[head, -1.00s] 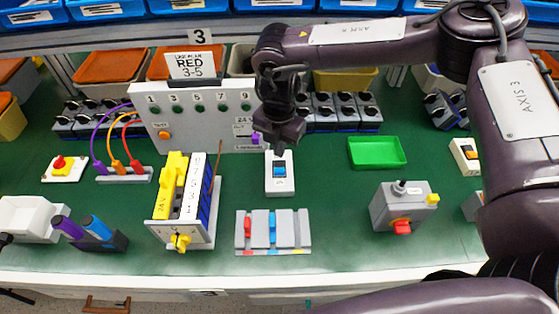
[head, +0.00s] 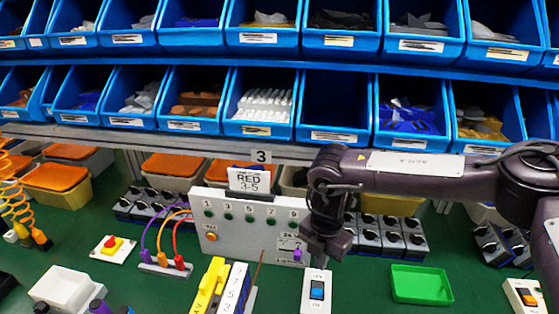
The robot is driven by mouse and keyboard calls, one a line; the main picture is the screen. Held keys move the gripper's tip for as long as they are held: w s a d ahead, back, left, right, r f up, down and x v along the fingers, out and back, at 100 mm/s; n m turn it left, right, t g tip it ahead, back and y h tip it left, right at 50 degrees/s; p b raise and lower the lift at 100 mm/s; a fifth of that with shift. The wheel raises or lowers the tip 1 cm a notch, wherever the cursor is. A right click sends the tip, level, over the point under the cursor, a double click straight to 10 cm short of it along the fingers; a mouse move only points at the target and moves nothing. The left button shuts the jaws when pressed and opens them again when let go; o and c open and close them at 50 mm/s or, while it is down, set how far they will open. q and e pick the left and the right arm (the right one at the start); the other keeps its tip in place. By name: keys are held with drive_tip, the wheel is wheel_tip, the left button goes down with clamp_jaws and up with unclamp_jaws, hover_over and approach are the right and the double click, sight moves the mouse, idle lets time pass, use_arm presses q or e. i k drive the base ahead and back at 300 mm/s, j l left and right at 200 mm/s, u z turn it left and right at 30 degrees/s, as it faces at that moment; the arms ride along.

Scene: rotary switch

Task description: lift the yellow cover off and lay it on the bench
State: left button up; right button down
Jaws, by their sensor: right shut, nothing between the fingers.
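The yellow cover (head: 211,283) stands upright at the bottom edge of the view, against the left side of a white block with numbers (head: 236,284). Its lower part is cut off by the frame edge. My right gripper (head: 320,260) is shut and empty. It points down above a white switch box with a blue rocker (head: 317,290), to the right of the cover and apart from it. Whether the gripper touches the box cannot be told. The green bench (head: 375,297) is partly visible. My left gripper is out of view.
A grey panel (head: 228,237) with numbered sockets stands behind the cover. Purple, orange and red cables (head: 165,240) arch to its left. A green tray (head: 420,284) lies to the right. Blue bins (head: 335,105) fill the shelves above. Some bare bench shows left of the cover.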

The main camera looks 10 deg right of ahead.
sight(207, 288)
drive_tip(key=k, duration=1.5)
